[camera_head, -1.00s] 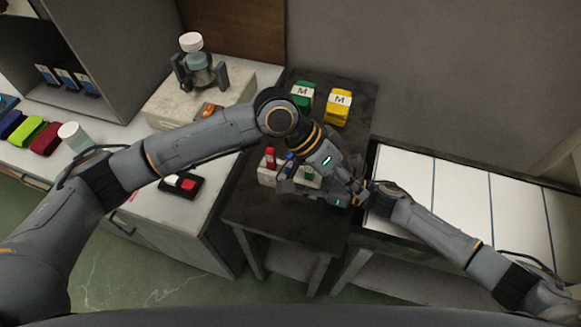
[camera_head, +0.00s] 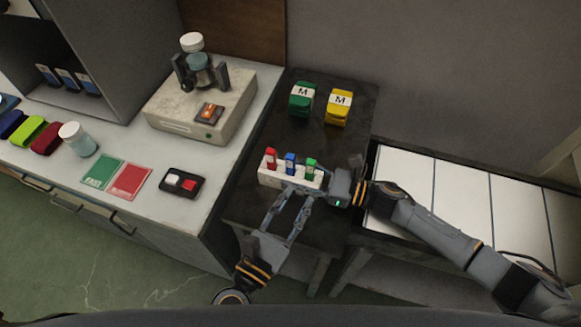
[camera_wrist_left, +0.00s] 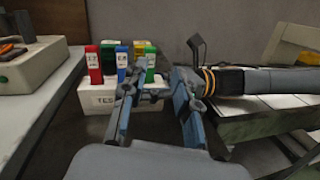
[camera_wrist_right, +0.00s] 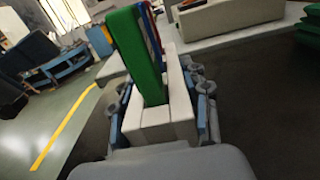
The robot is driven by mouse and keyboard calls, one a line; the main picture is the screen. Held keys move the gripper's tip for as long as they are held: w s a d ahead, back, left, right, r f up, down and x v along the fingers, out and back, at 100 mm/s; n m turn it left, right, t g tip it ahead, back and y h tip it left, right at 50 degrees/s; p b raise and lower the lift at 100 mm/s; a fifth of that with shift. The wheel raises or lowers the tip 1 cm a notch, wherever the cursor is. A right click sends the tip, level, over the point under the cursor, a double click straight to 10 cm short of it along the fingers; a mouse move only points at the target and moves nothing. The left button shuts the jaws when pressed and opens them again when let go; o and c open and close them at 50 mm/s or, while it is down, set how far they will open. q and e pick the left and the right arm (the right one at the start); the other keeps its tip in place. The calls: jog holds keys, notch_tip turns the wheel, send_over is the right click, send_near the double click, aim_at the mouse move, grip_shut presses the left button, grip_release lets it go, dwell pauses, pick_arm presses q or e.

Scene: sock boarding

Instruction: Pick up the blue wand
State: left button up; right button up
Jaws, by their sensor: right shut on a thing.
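The blue wand (camera_head: 290,163) stands upright in the middle of a white rack (camera_head: 268,179), between a red wand (camera_head: 271,158) and a green wand (camera_head: 310,167). In the left wrist view the blue wand (camera_wrist_left: 123,60) is behind my left finger's tip. My left gripper (camera_head: 296,196) is open and empty, pointing at the rack's front from below; its fingers (camera_wrist_left: 153,88) are spread apart. My right gripper (camera_head: 325,191) is shut on the rack's right end. In the right wrist view the rack (camera_wrist_right: 155,117) is between its fingers, the green wand (camera_wrist_right: 136,50) nearest.
A green pack (camera_head: 302,97) and a yellow pack (camera_head: 339,107) lie behind the rack on the dark table (camera_head: 285,125). The left counter holds a machine (camera_head: 200,105), a green card (camera_head: 102,172), a red card (camera_head: 129,181) and a small switch box (camera_head: 182,183). White panels (camera_head: 400,170) lie right.

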aim_at(289, 166)
pick_arm(q)
jog(key=a+n+y, duration=0.1)
jog(key=s+a+f+n+y, duration=0.1)
jog(key=a+n, duration=0.1)
jog(key=a+n+y, duration=0.1)
jog(key=shift+s+a+f+t, duration=0.15)
jog(key=shift+a+f+t, duration=0.15)
jog(key=shift+t, duration=0.1)
jog(key=shift+n+y, duration=0.3)
jog(key=x, duration=0.7)
jog(key=shift+a, duration=0.1)
jog(key=x, duration=0.4)
jog(key=shift+w+f, duration=0.15)
jog(key=shift+w, duration=0.25)
grip_shut()
